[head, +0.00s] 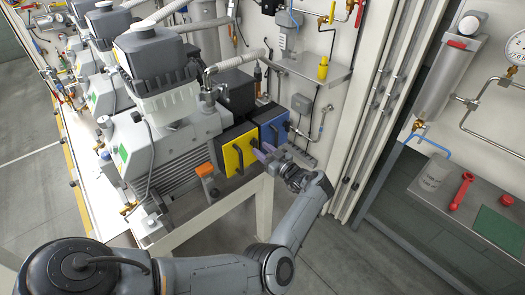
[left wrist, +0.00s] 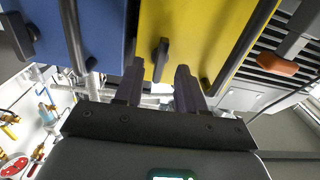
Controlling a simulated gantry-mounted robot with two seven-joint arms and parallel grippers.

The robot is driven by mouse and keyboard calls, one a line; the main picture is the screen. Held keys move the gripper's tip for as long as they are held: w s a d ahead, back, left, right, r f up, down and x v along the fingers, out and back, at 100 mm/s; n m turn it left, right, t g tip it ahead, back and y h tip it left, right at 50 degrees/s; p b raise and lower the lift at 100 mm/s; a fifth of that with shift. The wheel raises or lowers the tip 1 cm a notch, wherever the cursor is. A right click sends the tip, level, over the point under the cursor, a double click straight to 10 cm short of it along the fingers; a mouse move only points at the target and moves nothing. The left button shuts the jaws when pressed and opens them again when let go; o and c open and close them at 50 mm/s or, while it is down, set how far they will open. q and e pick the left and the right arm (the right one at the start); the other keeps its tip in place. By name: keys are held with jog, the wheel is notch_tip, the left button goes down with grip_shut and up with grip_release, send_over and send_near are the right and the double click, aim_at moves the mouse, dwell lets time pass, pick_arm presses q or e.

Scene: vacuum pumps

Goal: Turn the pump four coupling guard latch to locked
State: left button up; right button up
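The yellow guard panel (head: 232,160) is on the front of the nearest pump. It fills the upper middle of the left wrist view (left wrist: 198,28), with a small black latch (left wrist: 160,58) near its lower left edge. The latch stands roughly upright in that picture. My left gripper (head: 264,153) is at the panel's right side, pointing at it. In the left wrist view its two fingers (left wrist: 158,88) are apart, and the latch lies in line with the gap; I cannot tell whether they touch it. In the head view I cannot make out the latch. My right gripper is not in view.
A blue panel (head: 273,132) adjoins the yellow one. An orange handle (head: 205,169) sticks out left of the yellow panel. A bar handle (head: 238,157) crosses the yellow panel. A bench with a red tool (head: 462,190) is at right; floor between is clear.

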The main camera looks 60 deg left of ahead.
pick_arm(q)
jog(key=d, duration=0.3)
jog(key=w+d+b, duration=0.1)
jog(key=d, duration=0.1)
jog(key=shift+d, duration=0.3)
dwell(0.4)
